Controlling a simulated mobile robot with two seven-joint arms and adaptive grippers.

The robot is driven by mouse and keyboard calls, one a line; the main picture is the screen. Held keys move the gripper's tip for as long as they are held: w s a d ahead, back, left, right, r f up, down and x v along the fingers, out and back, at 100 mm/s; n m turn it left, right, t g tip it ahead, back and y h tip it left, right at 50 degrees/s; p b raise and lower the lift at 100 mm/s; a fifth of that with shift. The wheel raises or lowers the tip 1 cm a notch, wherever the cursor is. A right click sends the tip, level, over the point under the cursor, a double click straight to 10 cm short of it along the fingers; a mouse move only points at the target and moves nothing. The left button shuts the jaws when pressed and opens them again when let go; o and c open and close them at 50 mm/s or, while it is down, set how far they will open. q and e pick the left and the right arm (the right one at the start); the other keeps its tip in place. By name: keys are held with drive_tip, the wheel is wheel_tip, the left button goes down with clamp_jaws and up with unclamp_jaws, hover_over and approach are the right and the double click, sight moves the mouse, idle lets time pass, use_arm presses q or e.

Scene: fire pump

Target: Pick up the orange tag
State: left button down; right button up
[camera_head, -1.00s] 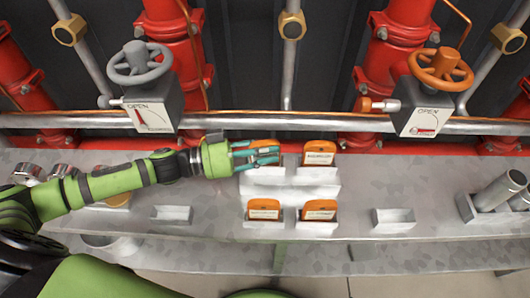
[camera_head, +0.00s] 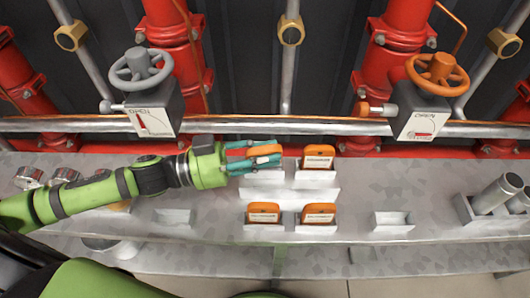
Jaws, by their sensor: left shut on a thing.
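An orange tag (camera_head: 264,150) is between the fingers of my left gripper (camera_head: 256,158), above the back left holder (camera_head: 262,176). The gripper is shut on the tag, and its fingers hide part of it. Another orange tag with a white label (camera_head: 318,156) stands in the back right holder. Two more orange tags stand in the front holders, one on the left (camera_head: 263,212) and one on the right (camera_head: 318,213). My right gripper is not in view.
Empty metal holders stand on the shelf at left (camera_head: 174,217) and right (camera_head: 392,221). Metal cylinders (camera_head: 497,193) rest at far right. Behind run a horizontal pipe (camera_head: 300,126), red pipes, a grey valve wheel (camera_head: 141,66) and an orange one (camera_head: 437,74).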

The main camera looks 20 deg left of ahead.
use_arm(q)
drive_tip(key=s+d+r+n+p, duration=0.1)
drive_tip(key=s+d+n+p, duration=0.15)
drive_tip(key=s, duration=0.75)
drive_tip(key=s+d+r+n+p, duration=0.1)
drive_tip(key=s+d+n+p, duration=0.2)
drive_tip(key=s, duration=0.6)
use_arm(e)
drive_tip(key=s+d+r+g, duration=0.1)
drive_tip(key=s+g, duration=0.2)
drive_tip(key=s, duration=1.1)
use_arm(q)
drive_tip(key=w+a+r+n+t+y+p, duration=0.2)
drive_tip(key=w+r+n+t+y+p, duration=0.3)
drive_tip(key=w, duration=0.6)
drive_tip(key=w+a+r+n+t+y+p, duration=0.4)
drive_tip(key=w+a+y, duration=0.4)
drive_tip(key=a+y, duration=0.3)
drive_tip(key=shift+w+r+n+t+y+p, duration=0.15)
drive_tip(key=shift+w+n+t+y+p, duration=0.3)
drive_tip(key=shift+n, duration=0.7)
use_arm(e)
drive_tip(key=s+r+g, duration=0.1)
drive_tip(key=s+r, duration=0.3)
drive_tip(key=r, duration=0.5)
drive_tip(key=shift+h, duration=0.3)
use_arm(q)
drive_tip(key=shift+s, duration=0.15)
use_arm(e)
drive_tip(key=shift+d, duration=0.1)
